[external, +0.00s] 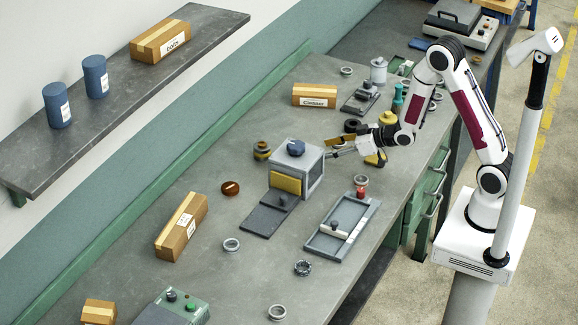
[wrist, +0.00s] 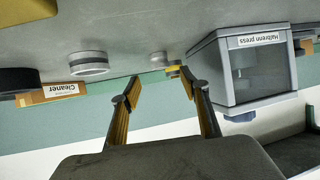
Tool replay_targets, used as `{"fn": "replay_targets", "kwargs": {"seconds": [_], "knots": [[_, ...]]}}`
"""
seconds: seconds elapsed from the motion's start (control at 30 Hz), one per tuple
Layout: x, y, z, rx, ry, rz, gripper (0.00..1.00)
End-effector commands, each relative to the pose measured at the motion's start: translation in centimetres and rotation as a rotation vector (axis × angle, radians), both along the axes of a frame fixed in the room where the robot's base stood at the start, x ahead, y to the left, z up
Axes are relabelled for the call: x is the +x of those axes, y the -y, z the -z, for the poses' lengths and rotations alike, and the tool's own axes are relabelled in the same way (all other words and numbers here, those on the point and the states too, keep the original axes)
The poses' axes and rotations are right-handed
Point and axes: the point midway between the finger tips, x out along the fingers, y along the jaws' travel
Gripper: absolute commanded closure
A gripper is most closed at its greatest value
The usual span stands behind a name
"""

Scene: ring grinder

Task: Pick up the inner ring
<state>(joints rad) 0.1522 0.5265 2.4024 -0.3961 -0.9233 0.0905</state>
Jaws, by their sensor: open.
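My gripper (external: 338,149) is open and empty, beside the right side of the grey box-shaped press (external: 297,170). In the wrist view, which appears upside down, my gripper (wrist: 160,90) has its two fingers apart. The press, labelled "Halbrenn press" or similar, is right of them (wrist: 245,68). A wide grey ring (wrist: 89,63) and a smaller grey ring-like piece (wrist: 158,59) stand beyond the fingertips. Other grey rings lie on the bench, one left of centre (external: 231,245), one at the front (external: 277,312). I cannot tell which is the inner ring.
A tray (external: 324,246) and a dark plate (external: 263,221) lie near the press. A dark ridged ring (external: 303,268) is at the front. Cardboard boxes stand at the left (external: 181,227) and back (external: 314,95). The front-left bench has free room.

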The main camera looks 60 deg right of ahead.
Motion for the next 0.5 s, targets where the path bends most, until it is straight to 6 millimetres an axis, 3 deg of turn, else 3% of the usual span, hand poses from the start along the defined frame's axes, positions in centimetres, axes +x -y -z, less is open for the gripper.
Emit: {"fn": "replay_targets", "kwargs": {"seconds": [0.5], "knots": [[0.99, -0.23, 0.52, 0.0, -0.001, 0.0, 0.55]]}}
